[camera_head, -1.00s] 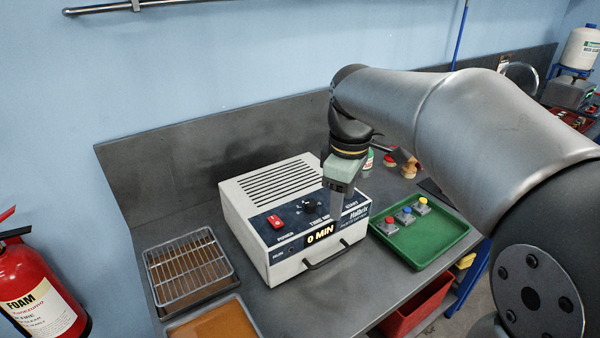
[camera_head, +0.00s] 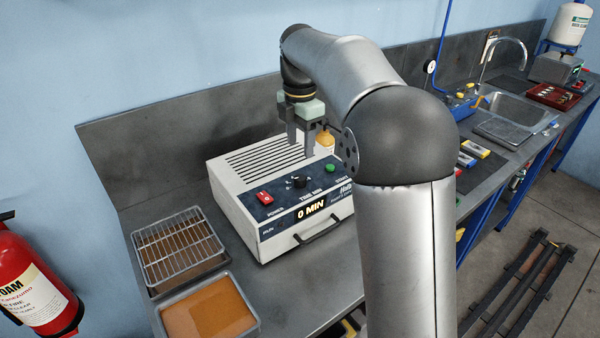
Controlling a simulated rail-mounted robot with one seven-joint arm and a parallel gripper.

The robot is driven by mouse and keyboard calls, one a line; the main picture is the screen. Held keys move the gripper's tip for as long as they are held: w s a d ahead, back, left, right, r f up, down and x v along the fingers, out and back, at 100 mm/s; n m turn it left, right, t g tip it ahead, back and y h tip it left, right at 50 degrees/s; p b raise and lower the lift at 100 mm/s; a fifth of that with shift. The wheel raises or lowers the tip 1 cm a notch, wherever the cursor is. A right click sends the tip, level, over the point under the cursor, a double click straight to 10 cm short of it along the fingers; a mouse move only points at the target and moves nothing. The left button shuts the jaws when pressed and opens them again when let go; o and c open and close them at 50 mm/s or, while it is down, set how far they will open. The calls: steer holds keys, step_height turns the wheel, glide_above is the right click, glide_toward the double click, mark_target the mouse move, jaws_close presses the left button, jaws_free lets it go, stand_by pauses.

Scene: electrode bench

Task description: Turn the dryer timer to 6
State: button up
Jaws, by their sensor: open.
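The dryer (camera_head: 238,210) is a white box with a slotted top, standing on the grey bench. Its dark sloped panel carries a red power switch (camera_head: 264,197), a black timer knob (camera_head: 299,181) and a green start button (camera_head: 330,168). The display (camera_head: 310,212) reads 0 MIN. My gripper (camera_head: 300,152) points down with its two fingers apart and empty. In the picture it is just above and behind the timer knob, over the rear part of the dryer top, and does not appear to touch the knob.
A wire rack on a tray (camera_head: 178,250) and a tray with an orange-brown surface (camera_head: 208,308) lie left of the dryer. A sink (camera_head: 515,108) is far right. A fire extinguisher (camera_head: 30,285) is at the left edge. My arm hides the bench right of the dryer.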

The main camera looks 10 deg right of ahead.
mark_target(300, 177)
step_height(300, 177, down, 9)
steer(key=shift+f+p, duration=0.2)
steer(key=shift+p, duration=0.15)
steer(key=c, duration=1)
